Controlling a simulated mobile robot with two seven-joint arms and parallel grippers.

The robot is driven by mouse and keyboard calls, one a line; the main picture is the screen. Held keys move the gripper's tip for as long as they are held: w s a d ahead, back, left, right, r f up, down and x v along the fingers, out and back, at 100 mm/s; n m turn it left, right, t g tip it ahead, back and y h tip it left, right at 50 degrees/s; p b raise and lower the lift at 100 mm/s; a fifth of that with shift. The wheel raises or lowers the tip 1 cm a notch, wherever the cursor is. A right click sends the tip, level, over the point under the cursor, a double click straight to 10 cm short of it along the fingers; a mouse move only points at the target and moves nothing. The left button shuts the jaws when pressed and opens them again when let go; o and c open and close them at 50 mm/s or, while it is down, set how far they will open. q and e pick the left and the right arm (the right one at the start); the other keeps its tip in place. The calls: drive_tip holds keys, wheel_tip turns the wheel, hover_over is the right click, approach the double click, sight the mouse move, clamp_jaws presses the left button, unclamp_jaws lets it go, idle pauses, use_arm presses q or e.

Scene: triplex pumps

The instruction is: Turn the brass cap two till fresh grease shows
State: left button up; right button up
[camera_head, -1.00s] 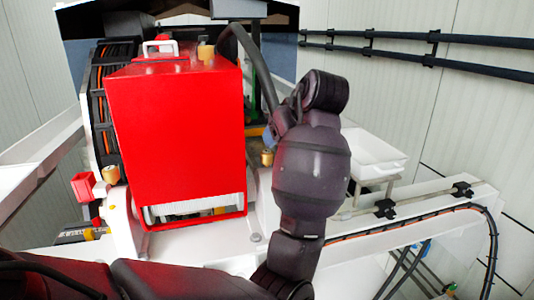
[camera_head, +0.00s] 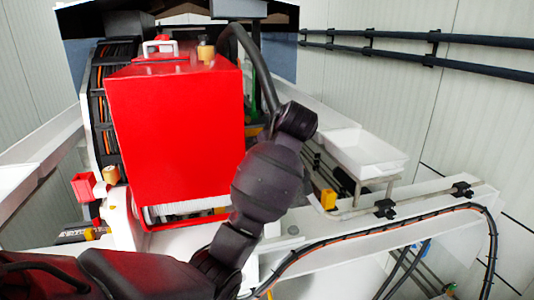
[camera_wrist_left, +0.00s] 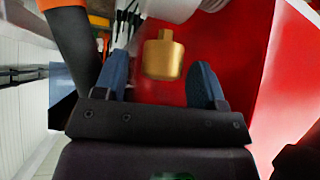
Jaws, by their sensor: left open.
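In the left wrist view a brass cap (camera_wrist_left: 163,58) sits against a red face, under a pale rounded part. The two blue fingers of my left gripper (camera_wrist_left: 160,78) stand open on either side of it, with gaps showing; it is not gripped. In the head view my left arm hides this gripper. There, one brass cap (camera_head: 206,51) stands on top of the red housing (camera_head: 175,130) and another brass cap (camera_head: 111,175) is at its lower left. I cannot tell which cap is number two. No fresh grease can be made out. My right gripper is not in view.
A red open box (camera_head: 86,187) is beside the left cap. A dark hose (camera_head: 255,65) arches behind the housing.

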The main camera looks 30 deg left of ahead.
use_arm(q)
drive_tip(key=shift+w+a+f, duration=0.1)
drive_tip(key=shift+a+f, duration=0.15)
drive_tip(key=shift+f, duration=0.05)
drive_tip(key=shift+c, duration=0.4)
drive_tip(key=c, duration=0.8)
drive_tip(key=shift+m+t+h, duration=1.2)
drive_tip(key=shift+m+t, duration=0.3)
drive_tip(key=shift+m, duration=0.9)
drive_tip(key=shift+c, duration=0.2)
drive_tip(key=o, duration=0.9)
